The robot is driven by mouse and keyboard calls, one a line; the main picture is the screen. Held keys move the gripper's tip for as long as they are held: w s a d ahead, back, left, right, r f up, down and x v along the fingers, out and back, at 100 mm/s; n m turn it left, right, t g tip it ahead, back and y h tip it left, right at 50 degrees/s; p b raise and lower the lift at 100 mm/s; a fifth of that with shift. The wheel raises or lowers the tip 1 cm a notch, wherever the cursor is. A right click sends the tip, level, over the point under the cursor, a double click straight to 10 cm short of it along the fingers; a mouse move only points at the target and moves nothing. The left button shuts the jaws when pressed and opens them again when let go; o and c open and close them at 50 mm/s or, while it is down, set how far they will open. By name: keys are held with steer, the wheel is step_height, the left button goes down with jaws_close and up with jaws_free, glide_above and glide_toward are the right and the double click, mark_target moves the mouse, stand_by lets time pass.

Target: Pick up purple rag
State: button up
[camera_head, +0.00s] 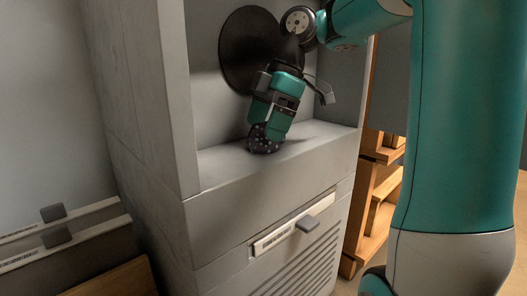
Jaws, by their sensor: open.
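A dark, purplish-black bundle with pale specks (264,146), which looks like the rag, sits on the ledge of the grey alcove. My gripper (271,127) reaches down over it from above, with its tip right at the bundle's upper part. The gripper is open. Its fingertips are hard to make out against the dark bundle, and I cannot tell whether they touch it. The gripper body hides part of the bundle's top.
A large black disc (236,50) is on the alcove's back wall behind my gripper. Wooden shelving (377,205) stands to the right. The ledge (218,168) is bare left of the bundle.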

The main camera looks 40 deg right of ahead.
steer(key=b+x, duration=0.1)
steer(key=x, duration=0.1)
steer(key=shift+f, duration=0.3)
steer(key=shift+a+r, duration=0.1)
steer(key=shift+c, duration=0.2)
steer(key=c, duration=1)
steer(key=shift+o, duration=0.2)
